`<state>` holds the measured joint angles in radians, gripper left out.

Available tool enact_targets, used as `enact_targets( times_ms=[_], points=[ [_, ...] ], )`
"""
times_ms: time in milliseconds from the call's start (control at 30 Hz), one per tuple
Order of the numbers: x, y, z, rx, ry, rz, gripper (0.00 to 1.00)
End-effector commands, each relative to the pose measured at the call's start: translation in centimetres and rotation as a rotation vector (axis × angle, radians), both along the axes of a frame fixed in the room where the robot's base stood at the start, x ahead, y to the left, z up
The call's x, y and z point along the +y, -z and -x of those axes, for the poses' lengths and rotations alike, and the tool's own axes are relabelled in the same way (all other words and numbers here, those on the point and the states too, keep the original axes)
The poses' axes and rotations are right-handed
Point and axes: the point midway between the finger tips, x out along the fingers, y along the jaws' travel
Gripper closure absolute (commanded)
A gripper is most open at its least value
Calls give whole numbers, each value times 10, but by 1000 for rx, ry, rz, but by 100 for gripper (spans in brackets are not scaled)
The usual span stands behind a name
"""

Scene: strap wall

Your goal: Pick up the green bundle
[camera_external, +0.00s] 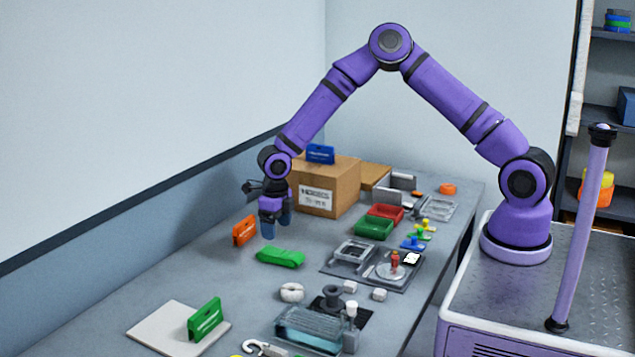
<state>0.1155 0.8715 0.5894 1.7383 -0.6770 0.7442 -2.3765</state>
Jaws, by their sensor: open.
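The green bundle (281,257) lies flat on the grey table, a long, low bright green shape. My gripper (274,229) hangs fingers down above and just behind the bundle, apart from it. The jaws are open and I see nothing between them. The exact gap between the fingers and the bundle is hard to judge from this one view.
An orange card holder (244,231) stands close left of my gripper. A cardboard box (325,187) stands behind it. A grey tray with parts (340,272) lies right of the bundle. A green card holder (205,319) stands on a pale board (150,332) in front.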

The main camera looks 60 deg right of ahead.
Motion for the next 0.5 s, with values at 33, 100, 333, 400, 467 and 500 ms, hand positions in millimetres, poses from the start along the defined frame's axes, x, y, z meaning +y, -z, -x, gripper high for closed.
enact_targets(
  times_ms=[33, 100, 333, 400, 467, 500],
  points=[
    [0, 10, 1, 4, -1, 1, 19],
    [0, 20, 1, 3, -1, 2, 19],
    [0, 38, 1, 1, 2, 1, 19],
    [0, 43, 2, 2, 1, 1, 19],
    [0, 49, 4, 3, 1, 2, 19],
    [0, 55, 5, 3, 0, 2, 19]
  ],
)
